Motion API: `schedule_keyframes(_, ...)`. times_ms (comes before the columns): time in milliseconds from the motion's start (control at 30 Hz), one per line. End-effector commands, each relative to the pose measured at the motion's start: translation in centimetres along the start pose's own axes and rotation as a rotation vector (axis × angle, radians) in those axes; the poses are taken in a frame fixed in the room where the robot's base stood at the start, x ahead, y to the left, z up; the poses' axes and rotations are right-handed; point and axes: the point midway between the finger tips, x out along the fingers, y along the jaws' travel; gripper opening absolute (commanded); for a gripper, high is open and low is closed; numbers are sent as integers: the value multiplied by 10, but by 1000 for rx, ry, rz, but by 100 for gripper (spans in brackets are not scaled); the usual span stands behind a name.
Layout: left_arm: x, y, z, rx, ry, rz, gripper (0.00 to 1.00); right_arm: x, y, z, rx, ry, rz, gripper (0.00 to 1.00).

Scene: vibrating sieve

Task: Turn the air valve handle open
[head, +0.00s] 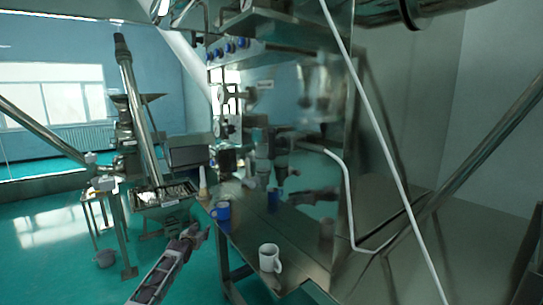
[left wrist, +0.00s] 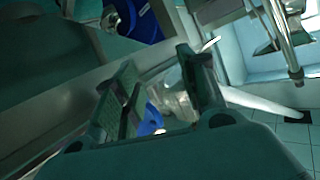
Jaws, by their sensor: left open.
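I cannot pick out the air valve handle for certain. A row of small blue knobs (head: 228,47) sits on the steel panel high in the head view, and one may be it. My left gripper (head: 200,236) is low in the head view, left of the steel table and well below those knobs. In the left wrist view my left gripper (left wrist: 157,60) has its two fingers apart with nothing held between them. A blue shape (left wrist: 150,121) shows beyond the fingers, partly hidden. My right gripper is not in view.
A blue mug (head: 222,210) and a white mug (head: 269,258) stand on the steel table (head: 246,233). The polished steel wall behind mirrors the mugs and gripper. A thin white pipe (head: 384,150) slants across the right. Machinery with a slanted tube (head: 140,120) stands left.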

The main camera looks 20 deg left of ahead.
Motion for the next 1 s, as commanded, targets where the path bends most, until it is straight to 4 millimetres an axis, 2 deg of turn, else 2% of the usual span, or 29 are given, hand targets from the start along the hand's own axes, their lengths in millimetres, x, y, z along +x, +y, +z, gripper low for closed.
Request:
schedule_keyframes(33,-2,-11,-37,-25,45,-3,42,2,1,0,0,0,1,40)
schedule_keyframes(200,-21,-38,-150,-122,172,19,42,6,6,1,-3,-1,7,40)
schedule_keyframes(300,-41,-48,-210,-175,237,50,42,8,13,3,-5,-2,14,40)
schedule_keyframes(500,-89,-52,-302,-255,333,149,42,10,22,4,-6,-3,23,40)
schedule_keyframes(700,-139,-35,-364,-297,387,283,42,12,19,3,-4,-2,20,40)
schedule_keyframes(867,-180,-11,-397,-307,407,409,42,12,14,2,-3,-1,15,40)
schedule_keyframes(1000,-216,17,-417,-300,412,533,42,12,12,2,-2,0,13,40)
